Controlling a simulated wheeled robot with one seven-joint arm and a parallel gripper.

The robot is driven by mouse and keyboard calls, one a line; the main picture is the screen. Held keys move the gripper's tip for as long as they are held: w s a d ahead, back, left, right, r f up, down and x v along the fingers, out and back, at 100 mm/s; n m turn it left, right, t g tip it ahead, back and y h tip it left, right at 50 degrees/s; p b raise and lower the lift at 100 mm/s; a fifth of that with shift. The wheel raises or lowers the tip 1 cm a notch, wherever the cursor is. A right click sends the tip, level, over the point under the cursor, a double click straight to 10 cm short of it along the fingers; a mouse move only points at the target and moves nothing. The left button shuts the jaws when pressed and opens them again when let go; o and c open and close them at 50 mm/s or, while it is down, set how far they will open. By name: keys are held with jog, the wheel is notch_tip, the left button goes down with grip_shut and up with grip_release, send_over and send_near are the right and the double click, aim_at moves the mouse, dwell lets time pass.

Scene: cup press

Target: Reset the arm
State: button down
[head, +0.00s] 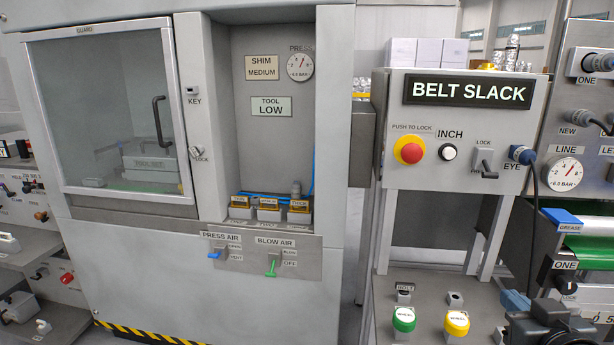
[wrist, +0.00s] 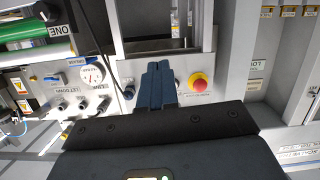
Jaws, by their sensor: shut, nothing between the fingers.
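My gripper (wrist: 160,80) shows in the wrist view with its two blue fingers together and nothing between them. In the head view my gripper (head: 514,302) is at the bottom right, partly cut off by the frame, in front of the lower bench. In the wrist view, which is turned over, the fingers overlap the image of the control panel. The red push-to-lock button (wrist: 198,84) appears just right of the fingers there. It also shows in the head view (head: 411,150), on the BELT SLACK panel. I cannot tell the exact gap between fingers and panel.
Below stand a green-based knob (head: 404,319) and a yellow one (head: 457,323). At left is the press with its closed guard door (head: 110,110).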

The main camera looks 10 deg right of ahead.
jog(key=s+a+f+n, duration=0.1)
jog(key=s+a+f, duration=0.55)
jog(key=s, duration=0.45)
jog(key=s+a+r+y, duration=0.1)
jog(key=s+a, duration=0.4)
jog(key=s, duration=0.7)
jog(key=s+a+r+n+y, duration=0.1)
jog(key=s+a+y, duration=0.2)
jog(key=s, duration=1)
jog(key=shift+s+a, duration=0.25)
jog(key=shift+a, duration=0.8)
